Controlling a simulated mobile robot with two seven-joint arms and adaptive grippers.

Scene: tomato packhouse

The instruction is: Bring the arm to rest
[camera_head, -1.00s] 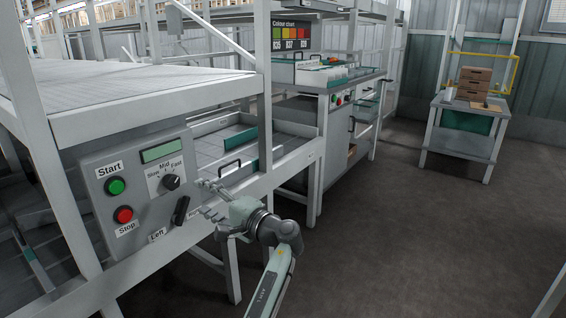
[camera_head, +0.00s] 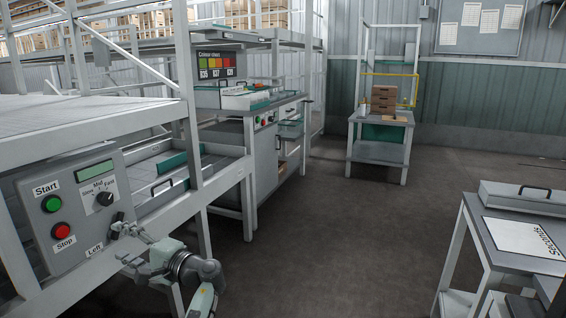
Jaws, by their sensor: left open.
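My left arm comes in at the bottom of the head view. Its left gripper (camera_head: 124,244) is open and empty, with its fingers spread. It is in front of the lower right part of the grey control panel (camera_head: 85,237). The upper finger overlaps the black lever (camera_head: 115,224) in the picture; I cannot tell whether they touch. The panel also carries a green Start button (camera_head: 51,204), a red Stop button (camera_head: 61,230) and a black speed knob (camera_head: 105,198). My right gripper is not in view.
A conveyor frame (camera_head: 180,110) stands along the left. A workbench with a colour chart (camera_head: 222,66) is behind it. A table with a sign (camera_head: 525,243) is at right. The middle floor is clear.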

